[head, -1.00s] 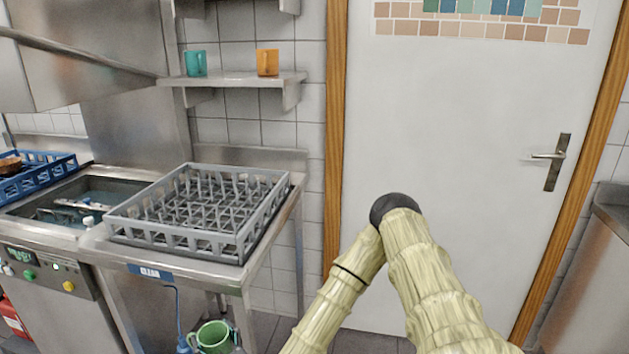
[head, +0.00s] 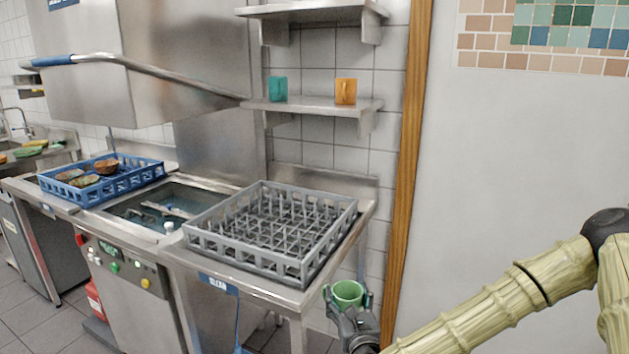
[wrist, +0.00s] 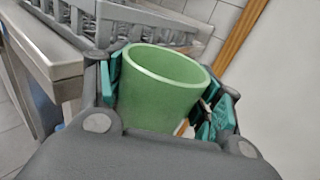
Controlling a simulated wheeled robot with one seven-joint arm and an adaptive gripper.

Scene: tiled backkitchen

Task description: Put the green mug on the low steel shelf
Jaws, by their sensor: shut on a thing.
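The green mug (head: 347,292) is upright in my gripper (head: 350,308), low beside the right end of the steel table. In the wrist view the mug (wrist: 158,92) fills the space between the teal finger pads of my gripper (wrist: 165,105), which is shut on it. Its open rim faces up and it looks empty as far as I can see inside. The low steel shelf (head: 308,104) is on the tiled wall above and left of the mug.
A grey dish rack (head: 270,235) sits on the steel table (head: 240,277) below the shelf. A higher shelf (head: 315,10) hangs above. A wooden door frame (head: 408,160) is at the right. A blue rack (head: 102,183) holds bowls at the left.

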